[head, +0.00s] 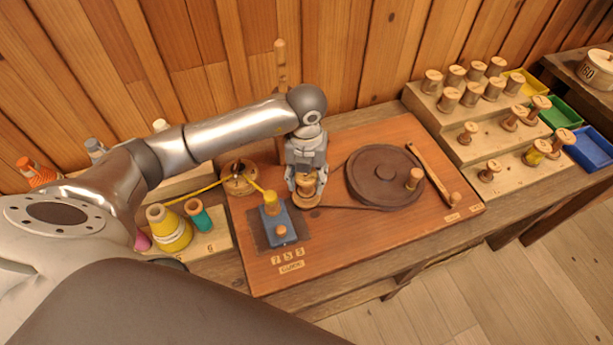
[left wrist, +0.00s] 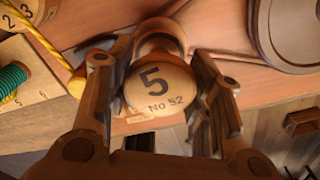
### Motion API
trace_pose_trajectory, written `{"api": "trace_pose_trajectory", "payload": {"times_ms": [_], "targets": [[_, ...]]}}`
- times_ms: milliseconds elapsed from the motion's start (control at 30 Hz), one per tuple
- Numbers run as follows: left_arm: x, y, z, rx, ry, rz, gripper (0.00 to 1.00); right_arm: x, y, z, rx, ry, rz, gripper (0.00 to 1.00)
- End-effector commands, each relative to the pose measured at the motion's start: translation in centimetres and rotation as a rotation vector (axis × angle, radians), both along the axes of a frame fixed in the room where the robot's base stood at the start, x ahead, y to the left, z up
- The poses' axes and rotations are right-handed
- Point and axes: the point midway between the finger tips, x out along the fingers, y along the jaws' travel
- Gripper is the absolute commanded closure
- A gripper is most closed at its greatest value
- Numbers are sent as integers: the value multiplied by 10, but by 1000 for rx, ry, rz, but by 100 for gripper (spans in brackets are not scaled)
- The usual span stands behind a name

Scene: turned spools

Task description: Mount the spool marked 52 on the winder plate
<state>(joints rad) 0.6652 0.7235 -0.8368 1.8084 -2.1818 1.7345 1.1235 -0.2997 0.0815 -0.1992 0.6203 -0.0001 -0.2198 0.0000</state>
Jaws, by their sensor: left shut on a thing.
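A wooden spool (left wrist: 160,82) faces the left wrist camera with "5" and "NO 52" on its end. My left gripper (head: 307,184) is shut on it, one finger on each side. In the head view the spool (head: 309,199) is low between the fingers, over the wooden winder board (head: 420,222), where the dark belt (head: 350,208) from the big wheel (head: 384,176) loops round. The gripper hides the spool's lower end and what lies under it, so I cannot tell whether it is seated. My right gripper is out of view.
A blue block with a yellow top (head: 276,222) stands close left of the gripper. A yellow thread runs to a round wooden piece (head: 238,180). Thread cones (head: 168,230) stand further left. A stepped rack (head: 480,128) of spools and coloured trays (head: 590,148) are at the right.

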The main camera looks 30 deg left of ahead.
Motion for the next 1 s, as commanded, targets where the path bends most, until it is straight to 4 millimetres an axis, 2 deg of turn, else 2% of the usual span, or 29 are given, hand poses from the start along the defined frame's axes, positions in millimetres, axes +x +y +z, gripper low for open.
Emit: {"api": "trace_pose_trajectory", "payload": {"times_ms": [700,733,767,1000], "targets": [[0,0,-13,0,0,1,77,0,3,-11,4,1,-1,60],[0,0,-12,0,0,1,50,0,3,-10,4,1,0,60],[0,0,-12,0,0,1,46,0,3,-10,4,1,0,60],[0,0,-12,0,0,1,44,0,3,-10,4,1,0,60]]}}
